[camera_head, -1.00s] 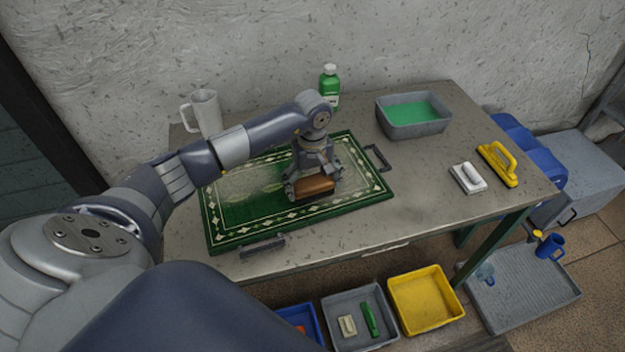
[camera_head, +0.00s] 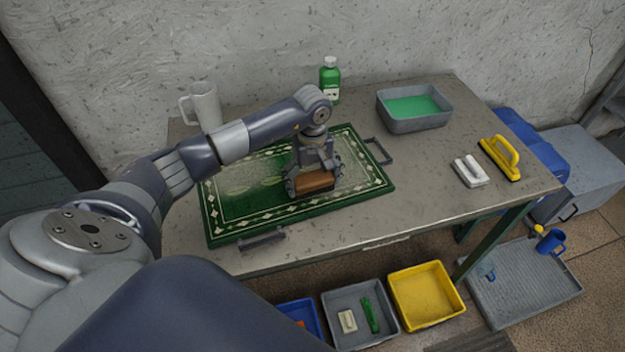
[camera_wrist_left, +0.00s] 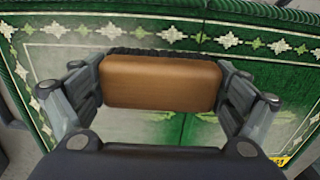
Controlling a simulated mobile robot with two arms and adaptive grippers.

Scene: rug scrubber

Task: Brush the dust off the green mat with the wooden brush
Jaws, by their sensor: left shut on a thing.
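The green mat (camera_head: 228,228) with a white patterned border lies on the table. Pale dust (camera_head: 235,178) shows on its left and middle part, and the right part looks cleaner green. My left gripper (camera_head: 314,181) is shut on the wooden brush (camera_head: 316,181) over the right half of the mat. In the left wrist view the brush (camera_wrist_left: 160,82) sits crosswise between the fingers, with dark bristles at its far edge. The brush seems to be on or just above the mat; contact is hidden. My right gripper is not in view.
On the table (camera_head: 350,250) stand a white jug (camera_head: 205,106), a green bottle (camera_head: 330,80) and a grey basin (camera_head: 414,108) of green liquid. A white brush (camera_head: 470,171) and a yellow brush (camera_head: 500,158) lie at the right. Dark handles (camera_head: 262,239) stick out beside the mat. Bins (camera_head: 426,294) stand below.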

